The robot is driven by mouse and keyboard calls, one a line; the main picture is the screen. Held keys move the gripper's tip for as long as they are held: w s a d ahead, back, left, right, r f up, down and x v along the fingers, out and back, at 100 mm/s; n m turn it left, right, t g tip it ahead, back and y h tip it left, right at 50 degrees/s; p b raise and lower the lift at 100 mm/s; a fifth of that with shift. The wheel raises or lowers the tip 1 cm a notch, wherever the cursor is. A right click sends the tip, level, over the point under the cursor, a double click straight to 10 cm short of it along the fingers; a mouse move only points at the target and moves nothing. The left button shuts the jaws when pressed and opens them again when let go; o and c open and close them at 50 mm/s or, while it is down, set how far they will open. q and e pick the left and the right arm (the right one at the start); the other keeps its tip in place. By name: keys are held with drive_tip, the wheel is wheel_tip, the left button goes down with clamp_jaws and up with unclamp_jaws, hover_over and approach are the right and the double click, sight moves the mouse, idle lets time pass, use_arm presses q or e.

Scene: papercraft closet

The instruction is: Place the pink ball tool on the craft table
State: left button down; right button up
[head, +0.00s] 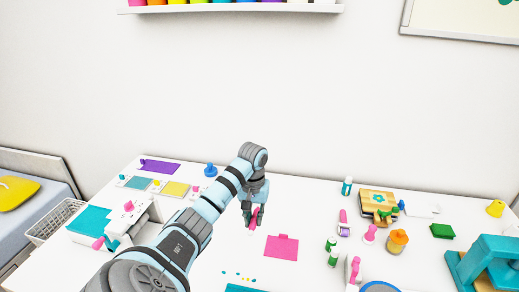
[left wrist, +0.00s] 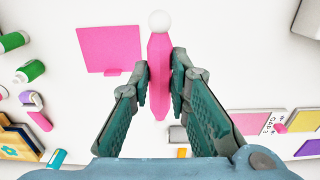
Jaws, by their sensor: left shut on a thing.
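The pink ball tool is a slim pink handle with a white ball at one end. In the left wrist view the pink ball tool (left wrist: 159,60) stands between the fingers of my left gripper (left wrist: 160,85), which is shut on it. In the head view my left gripper (head: 252,215) holds the pink tool (head: 254,217) over the middle of the white craft table (head: 215,270). The gap between the tool and the tabletop is hard to judge. My right gripper is not in view.
A flat pink sheet (head: 281,247) lies just right of my left gripper. Green bottles (head: 332,252), an orange jar (head: 397,241), a wooden box (head: 377,202) and a teal machine (head: 485,265) stand to the right. A white wire basket (head: 55,222) is at the left edge.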

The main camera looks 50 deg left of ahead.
sight(255, 249)
use_arm(q)
wheel_tip(255, 249, down, 12)
drive_tip(key=b, duration=0.2)
drive_tip(key=shift+f+b, duration=0.2)
drive_tip(key=shift+b, duration=0.1)
drive_tip(key=c, duration=1.5)
unclamp_jaws()
